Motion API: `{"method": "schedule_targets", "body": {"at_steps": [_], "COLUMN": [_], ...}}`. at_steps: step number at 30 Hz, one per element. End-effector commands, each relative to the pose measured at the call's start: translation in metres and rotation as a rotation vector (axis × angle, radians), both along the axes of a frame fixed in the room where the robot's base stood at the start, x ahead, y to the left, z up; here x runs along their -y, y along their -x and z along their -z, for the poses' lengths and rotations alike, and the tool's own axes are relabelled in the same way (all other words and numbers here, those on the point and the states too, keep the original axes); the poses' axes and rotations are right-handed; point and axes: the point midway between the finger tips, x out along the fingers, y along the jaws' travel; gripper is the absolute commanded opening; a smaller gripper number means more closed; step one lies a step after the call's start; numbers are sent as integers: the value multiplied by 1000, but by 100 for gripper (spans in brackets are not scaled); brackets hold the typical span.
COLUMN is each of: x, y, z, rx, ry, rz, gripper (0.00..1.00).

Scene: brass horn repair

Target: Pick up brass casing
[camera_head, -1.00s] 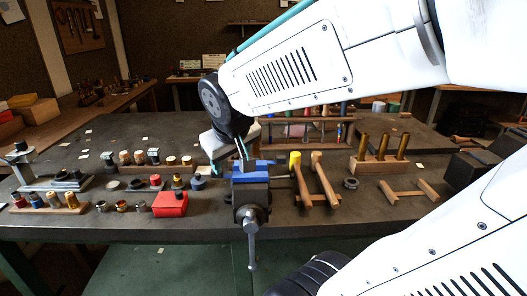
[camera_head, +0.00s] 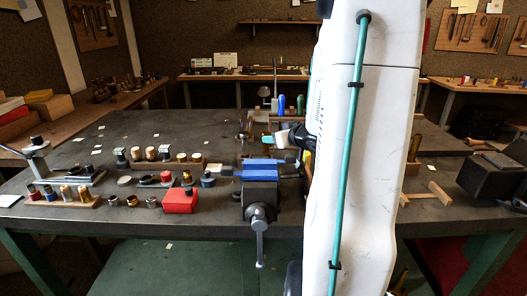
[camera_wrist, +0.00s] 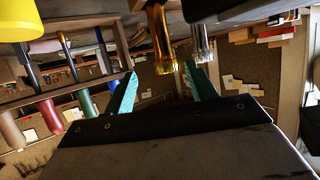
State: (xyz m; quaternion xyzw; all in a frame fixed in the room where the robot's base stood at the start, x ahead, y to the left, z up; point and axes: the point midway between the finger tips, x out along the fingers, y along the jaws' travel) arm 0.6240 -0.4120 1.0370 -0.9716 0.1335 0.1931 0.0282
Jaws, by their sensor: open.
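A shiny brass tube, which looks like the brass casing (camera_wrist: 161,40), shows at the top middle of the wrist view, with its flared end toward the gap between my fingers. A clear or silvery tube (camera_wrist: 200,42) is close beside it, near the right finger. My gripper (camera_wrist: 162,84) is open, its two teal fingers apart with nothing held between them. In the head view a teal fingertip (camera_head: 267,140) shows behind the blue-jawed vise (camera_head: 262,172); the rest of the gripper is partly hidden by my arm.
In the wrist view a yellow-headed mallet (camera_wrist: 25,18) and a wooden rack of coloured-handled tools (camera_wrist: 75,88) lie to the left. In the head view a red box (camera_head: 180,200) and several small parts stand left of the vise.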

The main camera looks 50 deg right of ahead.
Motion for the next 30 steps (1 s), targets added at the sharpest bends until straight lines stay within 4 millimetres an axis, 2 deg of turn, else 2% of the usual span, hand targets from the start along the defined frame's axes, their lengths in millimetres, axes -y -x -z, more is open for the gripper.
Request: {"method": "schedule_targets", "body": {"at_steps": [10, 20, 26, 27, 30], "x": [5, 8, 7, 7, 7], "y": [-46, -54, -53, -53, -54], "z": [14, 16, 16, 16, 16], "rx": [-2, -1, -1, -1, 0], "ry": [1, 3, 3, 3, 4], "rz": [-1, 2, 2, 2, 2], "gripper": [56, 56, 3, 0, 0]}}
